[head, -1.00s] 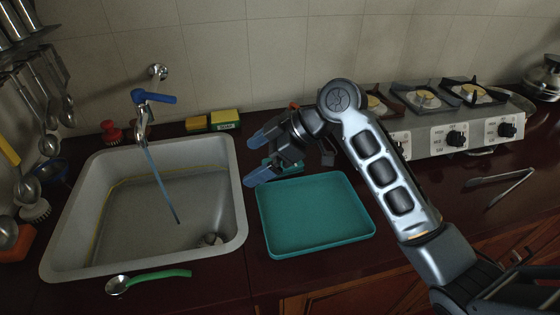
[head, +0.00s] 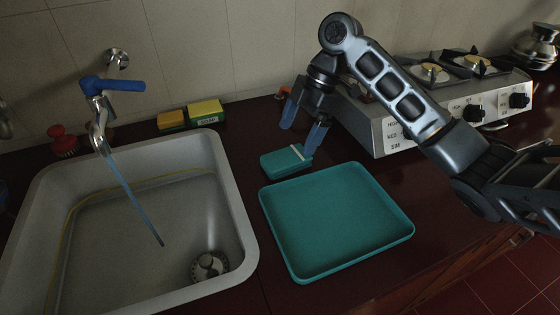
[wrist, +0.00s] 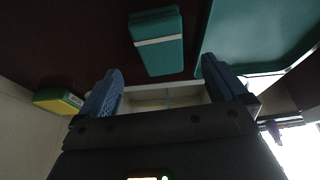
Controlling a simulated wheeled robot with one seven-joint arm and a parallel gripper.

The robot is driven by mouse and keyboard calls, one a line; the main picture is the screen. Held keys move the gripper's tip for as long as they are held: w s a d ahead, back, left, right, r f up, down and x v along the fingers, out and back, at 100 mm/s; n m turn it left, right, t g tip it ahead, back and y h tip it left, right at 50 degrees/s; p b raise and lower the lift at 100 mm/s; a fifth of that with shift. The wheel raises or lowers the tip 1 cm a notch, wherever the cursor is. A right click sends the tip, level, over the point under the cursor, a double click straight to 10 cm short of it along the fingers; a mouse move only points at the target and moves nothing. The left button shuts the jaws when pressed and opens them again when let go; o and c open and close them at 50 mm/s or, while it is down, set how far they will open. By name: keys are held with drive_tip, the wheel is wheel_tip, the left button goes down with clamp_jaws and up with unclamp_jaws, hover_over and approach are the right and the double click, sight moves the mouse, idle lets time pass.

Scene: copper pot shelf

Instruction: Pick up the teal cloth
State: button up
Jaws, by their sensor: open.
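The teal cloth (head: 284,162) lies folded on the dark counter, between the sink and the back edge of the teal tray, with a pale stripe across it. It also shows in the wrist view (wrist: 160,58), ahead of the fingers. My gripper (head: 304,128) is open and empty, with its blue fingers pointing down just above and behind the cloth's right side. In the wrist view my two fingers (wrist: 167,90) are apart, with the cloth beyond the gap between them. No contact with the cloth is visible.
The teal tray (head: 264,207) lies in front of the cloth. The sink (head: 243,225) with running water is at left. Sponges (head: 205,111) and a red-handled brush (head: 63,143) stand by the wall. The stove (head: 400,135) is close on the right, behind my arm.

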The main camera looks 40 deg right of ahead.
sight(288, 155)
drive_tip(key=shift+p+x, duration=0.45)
drive_tip(key=shift+x, duration=2.95)
drive_tip(key=shift+a, duration=0.1)
drive_tip(key=c, duration=1.1)
